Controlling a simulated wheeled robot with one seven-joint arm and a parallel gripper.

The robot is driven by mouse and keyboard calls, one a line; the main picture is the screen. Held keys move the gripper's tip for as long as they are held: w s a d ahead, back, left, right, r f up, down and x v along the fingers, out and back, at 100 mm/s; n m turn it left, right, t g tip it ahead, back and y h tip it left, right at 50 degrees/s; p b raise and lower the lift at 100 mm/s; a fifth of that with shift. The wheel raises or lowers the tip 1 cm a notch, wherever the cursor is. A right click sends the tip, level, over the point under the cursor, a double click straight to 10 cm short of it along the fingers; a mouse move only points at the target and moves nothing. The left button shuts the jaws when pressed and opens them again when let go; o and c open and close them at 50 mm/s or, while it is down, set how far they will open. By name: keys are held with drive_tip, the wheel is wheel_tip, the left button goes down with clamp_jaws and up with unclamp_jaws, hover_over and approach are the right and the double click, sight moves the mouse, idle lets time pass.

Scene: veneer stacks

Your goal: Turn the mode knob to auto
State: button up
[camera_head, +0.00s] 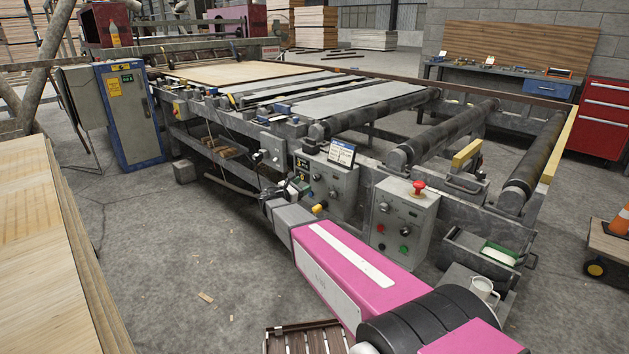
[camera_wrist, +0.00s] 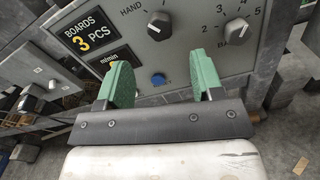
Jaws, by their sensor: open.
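In the wrist view a black knob (camera_wrist: 160,22) sits on a grey control panel (camera_wrist: 185,48), with the word HAND at its upper left. Its other label is out of frame, and I cannot tell its pointer's setting. A second black knob (camera_wrist: 237,32), with a numbered scale, is to its right. My gripper (camera_wrist: 162,62) is open and empty, its green fingers spread below the HAND knob and apart from it. In the head view my gripper (camera_head: 292,188) is in front of the control panel (camera_head: 342,192) at the machine's side.
A blue button (camera_wrist: 158,79) shows between my fingers, and a BOARDS 3 PCS display (camera_wrist: 85,38) is to the left. Another control box (camera_head: 402,222) with a red emergency button (camera_head: 419,187) stands to the right. Open floor (camera_head: 200,260) lies to the left.

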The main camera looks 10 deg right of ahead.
sight(315, 179)
drive_tip(key=x, duration=0.8)
drive_tip(key=shift+d, duration=0.1)
drive_tip(key=c, duration=0.9)
